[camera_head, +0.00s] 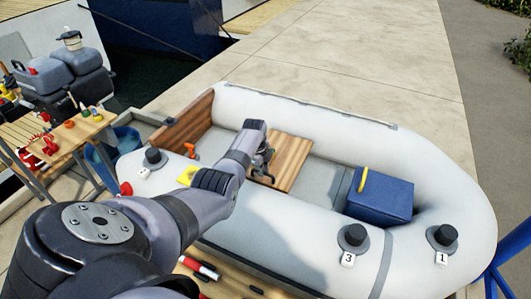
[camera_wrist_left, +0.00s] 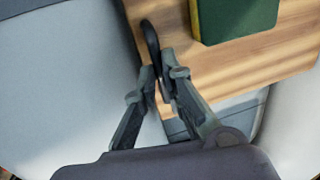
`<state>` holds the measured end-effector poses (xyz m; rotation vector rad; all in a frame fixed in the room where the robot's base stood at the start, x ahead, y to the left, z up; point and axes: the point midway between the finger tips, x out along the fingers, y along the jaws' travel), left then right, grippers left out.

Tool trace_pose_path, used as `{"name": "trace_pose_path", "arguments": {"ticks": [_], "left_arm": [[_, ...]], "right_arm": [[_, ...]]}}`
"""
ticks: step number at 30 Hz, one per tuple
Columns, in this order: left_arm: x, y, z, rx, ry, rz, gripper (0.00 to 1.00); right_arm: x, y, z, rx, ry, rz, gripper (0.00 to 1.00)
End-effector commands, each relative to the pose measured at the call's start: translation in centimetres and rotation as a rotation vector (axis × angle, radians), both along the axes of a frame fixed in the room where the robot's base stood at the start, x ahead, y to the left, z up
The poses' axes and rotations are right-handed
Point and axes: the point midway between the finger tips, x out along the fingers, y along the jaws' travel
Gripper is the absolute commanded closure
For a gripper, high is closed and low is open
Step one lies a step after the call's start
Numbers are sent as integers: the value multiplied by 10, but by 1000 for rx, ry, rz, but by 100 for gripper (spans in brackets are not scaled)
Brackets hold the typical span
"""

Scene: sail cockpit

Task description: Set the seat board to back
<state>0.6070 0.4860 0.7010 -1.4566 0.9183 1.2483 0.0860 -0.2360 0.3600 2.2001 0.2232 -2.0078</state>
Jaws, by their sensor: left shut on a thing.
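The seat board (camera_head: 291,160) is a striped wooden plank lying across the middle of the white inflatable boat. It fills the upper right of the left wrist view (camera_wrist_left: 270,57). My left gripper (camera_head: 262,166) is at the board's left end, partly hidden by my own arm in the head view. In the left wrist view my left gripper (camera_wrist_left: 161,82) is shut on a dark loop handle (camera_wrist_left: 151,42) at the board's edge. My right gripper is in neither view.
A green block (camera_wrist_left: 235,15) shows over the board in the wrist view. A blue box (camera_head: 380,196) with a yellow handle stands right of the board. The wooden transom (camera_head: 188,123) is at left. Numbered black knobs (camera_head: 352,237) top the tube.

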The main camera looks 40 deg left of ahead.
Motion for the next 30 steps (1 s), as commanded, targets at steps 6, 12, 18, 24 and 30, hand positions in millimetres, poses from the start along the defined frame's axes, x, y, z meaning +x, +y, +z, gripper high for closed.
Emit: {"name": "trace_pose_path", "arguments": {"ticks": [6, 12, 18, 24, 30], "left_arm": [[-2, 6, 1, 10, 3, 3, 100], [-2, 5, 1, 10, 1, 3, 81], [-1, 3, 1, 6, 1, 1, 70], [-1, 2, 1, 5, 0, 1, 70], [-1, 2, 6, 5, 0, 2, 70]], "right_arm": [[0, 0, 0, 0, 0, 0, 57], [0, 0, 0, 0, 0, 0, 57], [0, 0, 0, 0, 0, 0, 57], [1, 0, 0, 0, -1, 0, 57], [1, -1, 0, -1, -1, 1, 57]]}}
